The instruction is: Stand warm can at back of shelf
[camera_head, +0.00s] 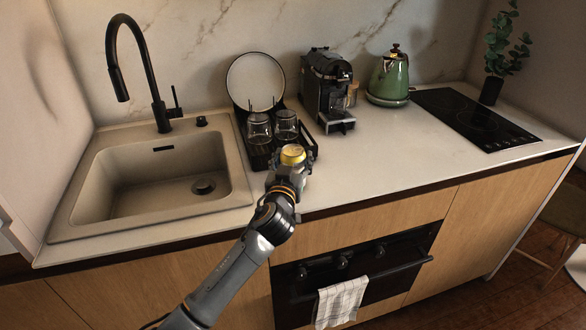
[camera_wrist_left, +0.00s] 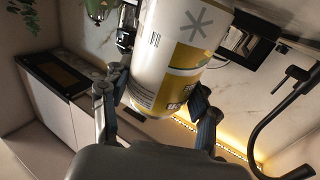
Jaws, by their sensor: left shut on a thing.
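My left gripper (camera_head: 287,172) is shut on a yellow and white can (camera_head: 292,154). It holds the can at the counter's front edge, just in front of the black rack with glasses. In the left wrist view the can (camera_wrist_left: 168,58) sits between the two fingers of the gripper (camera_wrist_left: 160,110), with a snowflake mark and a barcode on its side. In the head view only the can's top shows clearly; the gripper hides the lower part. No shelf can be made out in either view. My right gripper is not in view.
A black rack (camera_head: 262,160) with upturned glasses and a round plate (camera_head: 255,82) stands behind the can. A sink (camera_head: 160,178) with a black tap (camera_head: 155,95) is at left. A coffee machine (camera_head: 328,85), green kettle (camera_head: 389,78) and hob (camera_head: 470,118) stand right. Counter (camera_head: 400,145) is clear at right.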

